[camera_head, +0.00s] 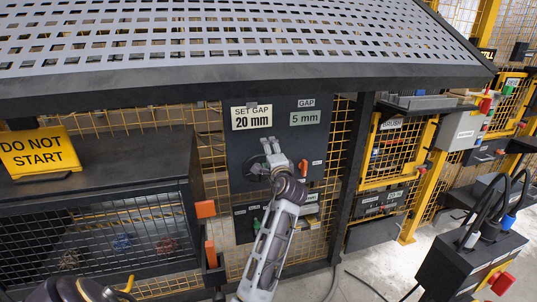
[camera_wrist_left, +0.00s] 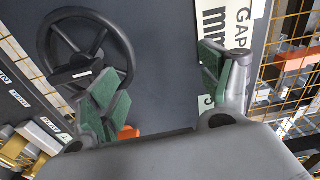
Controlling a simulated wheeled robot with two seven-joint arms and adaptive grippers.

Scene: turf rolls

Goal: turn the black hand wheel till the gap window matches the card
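The black hand wheel (camera_wrist_left: 82,62) has spokes and stands on the dark panel (camera_head: 240,178), in the upper left of the left wrist view. In the head view it is largely hidden behind my left gripper (camera_head: 272,150). The cream card (camera_head: 252,116) reads SET GAP 20 mm. The green gap window (camera_head: 305,118) to its right reads 5 mm. One finger overlaps the wheel's lower edge in the wrist view; contact cannot be told. My right gripper is not in view.
An orange lever (camera_head: 303,168) sits just right of my left gripper. A DO NOT START sign (camera_head: 40,152) stands on the dark caged housing at left. The perforated hood (camera_head: 230,35) overhangs the panel. A control box with a red button (camera_head: 501,283) stands at lower right.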

